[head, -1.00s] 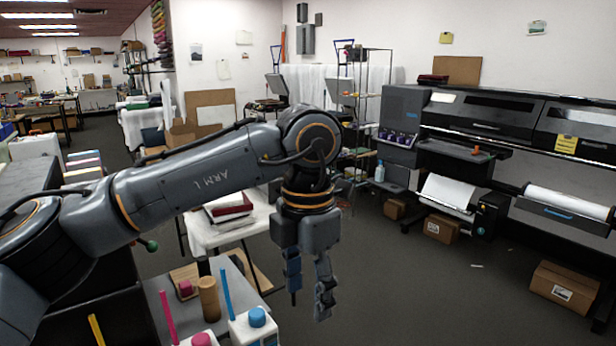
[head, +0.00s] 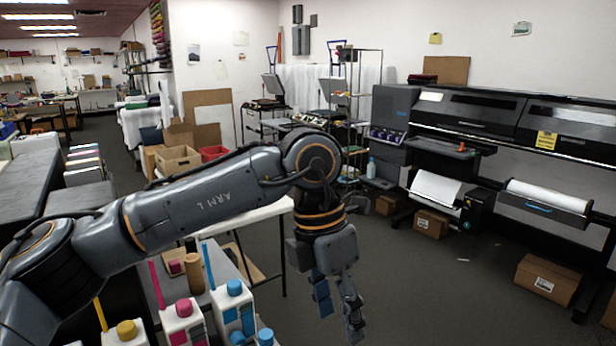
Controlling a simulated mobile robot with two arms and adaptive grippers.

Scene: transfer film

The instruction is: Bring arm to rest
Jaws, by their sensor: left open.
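My left arm, marked "ARM 1", reaches across the head view from the lower left. My left gripper (head: 338,305) hangs from its wrist, pointing down, with its two fingers apart and nothing between them. It is over the grey floor, to the right of the cart with the ink bottles. My right gripper is not in view.
White ink bottles with yellow (head: 127,330), magenta (head: 184,308) and blue (head: 234,288) caps stand at the lower left. A white table (head: 262,212) is behind my arm. A large printer (head: 470,112) and cardboard boxes (head: 546,278) are at right.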

